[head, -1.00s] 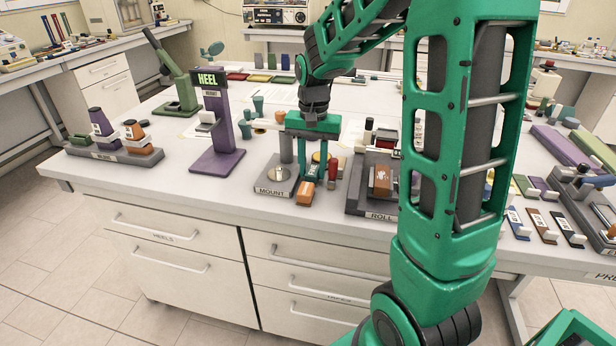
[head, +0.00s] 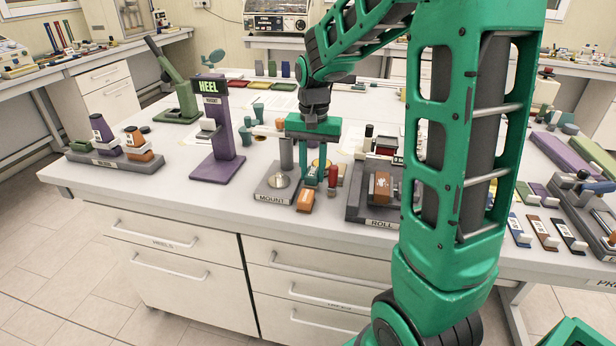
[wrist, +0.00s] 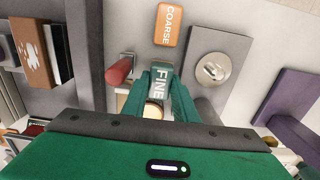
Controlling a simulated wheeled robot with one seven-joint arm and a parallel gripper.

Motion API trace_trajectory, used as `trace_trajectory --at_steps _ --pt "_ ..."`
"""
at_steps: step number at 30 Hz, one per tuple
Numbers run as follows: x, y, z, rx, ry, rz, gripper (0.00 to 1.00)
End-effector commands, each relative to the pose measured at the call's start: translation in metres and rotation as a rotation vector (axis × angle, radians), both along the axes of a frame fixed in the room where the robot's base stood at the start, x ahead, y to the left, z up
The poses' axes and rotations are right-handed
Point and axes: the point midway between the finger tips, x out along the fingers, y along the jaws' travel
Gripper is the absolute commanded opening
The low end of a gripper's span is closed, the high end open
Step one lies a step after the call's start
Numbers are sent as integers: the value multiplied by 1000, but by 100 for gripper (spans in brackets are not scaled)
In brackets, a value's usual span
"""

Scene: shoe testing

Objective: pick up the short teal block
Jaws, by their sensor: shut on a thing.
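The short teal block, marked FINE (wrist: 161,82), is between the two fingers of my gripper (wrist: 163,92) in the wrist view. The fingers are shut on its sides. In the head view my gripper (head: 313,180) points straight down over the front of the table, and the block is mostly hidden by the fingers. An orange block marked COARSE (wrist: 169,25) lies just beyond the teal one; in the head view this orange block (head: 305,202) sits in front of my fingers.
A grey MOUNT base (head: 272,192) with a round metal disc stands left of my gripper. A red cylinder (head: 333,175) and the grey ROLL fixture (head: 362,212) stand close on the right. A purple HEEL stand (head: 219,168) is farther left.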

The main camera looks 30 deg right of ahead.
Motion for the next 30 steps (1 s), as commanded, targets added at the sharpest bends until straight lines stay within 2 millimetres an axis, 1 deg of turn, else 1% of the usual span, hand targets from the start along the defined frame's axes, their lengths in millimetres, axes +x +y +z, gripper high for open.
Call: trace_trajectory --at_steps 3,5,15,18,24,30 --pt "1 0 19 -1 -6 0 3" --pt "-2 3 28 0 -4 2 3" --pt "-51 50 66 0 -4 4 3" --pt "-62 61 76 0 -3 4 3" --pt "-78 77 89 0 -1 2 3" --pt "-84 81 93 0 0 1 3"
